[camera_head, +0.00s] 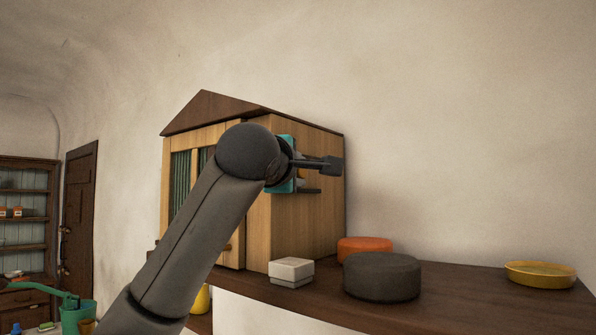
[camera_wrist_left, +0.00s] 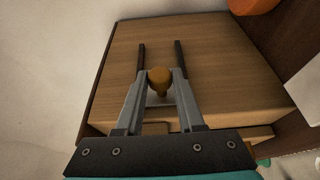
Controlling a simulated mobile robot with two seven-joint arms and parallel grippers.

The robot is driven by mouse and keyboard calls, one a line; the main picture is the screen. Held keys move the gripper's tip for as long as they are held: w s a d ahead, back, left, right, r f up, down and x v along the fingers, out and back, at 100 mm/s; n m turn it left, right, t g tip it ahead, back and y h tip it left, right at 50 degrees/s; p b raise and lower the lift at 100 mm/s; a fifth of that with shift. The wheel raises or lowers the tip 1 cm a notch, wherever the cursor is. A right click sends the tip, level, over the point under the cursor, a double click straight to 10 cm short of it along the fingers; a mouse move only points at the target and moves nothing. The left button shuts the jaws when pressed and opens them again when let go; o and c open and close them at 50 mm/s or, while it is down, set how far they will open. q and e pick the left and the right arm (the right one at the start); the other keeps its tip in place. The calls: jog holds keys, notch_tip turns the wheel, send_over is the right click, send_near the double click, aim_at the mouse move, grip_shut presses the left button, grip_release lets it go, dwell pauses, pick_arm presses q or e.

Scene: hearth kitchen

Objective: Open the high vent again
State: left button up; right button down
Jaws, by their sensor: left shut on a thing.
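A wooden house-shaped cabinet (camera_head: 300,232) with a dark pitched roof stands on a dark shelf. My left gripper (camera_head: 328,166) is at the cabinet's right side wall, high up. In the left wrist view my left gripper (camera_wrist_left: 161,72) is shut on a round orange-brown knob (camera_wrist_left: 160,76) in front of the wooden panel (camera_wrist_left: 215,60). A small pale patch shows just below the knob. My right gripper is in neither view.
On the shelf (camera_head: 450,300) stand a small white box (camera_head: 291,271), a dark grey round thing (camera_head: 382,277), an orange round thing (camera_head: 363,246) and a yellow dish (camera_head: 540,275). The wall right of the cabinet is bare. My left arm covers part of the cabinet front.

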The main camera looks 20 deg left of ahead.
pick_arm(q)
grip_shut()
dwell(0.9)
